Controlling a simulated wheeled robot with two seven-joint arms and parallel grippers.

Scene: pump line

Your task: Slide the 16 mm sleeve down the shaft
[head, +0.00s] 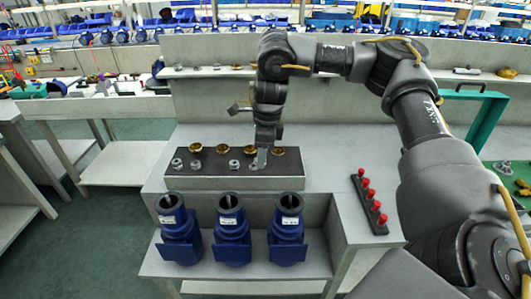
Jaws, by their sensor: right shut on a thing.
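My right gripper (261,158) reaches down from above to the right part of a dark parts board (215,173). It is shut on a small grey metal piece (256,165), mostly hidden by the fingers. I cannot tell whether this piece is the 16 mm sleeve, or whether it still touches the board. Several brass pieces (196,148) stand in the board's back row. Other grey metal pieces (177,163) stand in the front row. No shaft can be made out clearly. My left gripper is not in view.
Three blue pump housings (232,238) stand on the lower front shelf. A dark strip with several red knobs (369,203) lies on the grey bench at the right. A ledge (330,78) with small parts runs behind. The bench between board and strip is clear.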

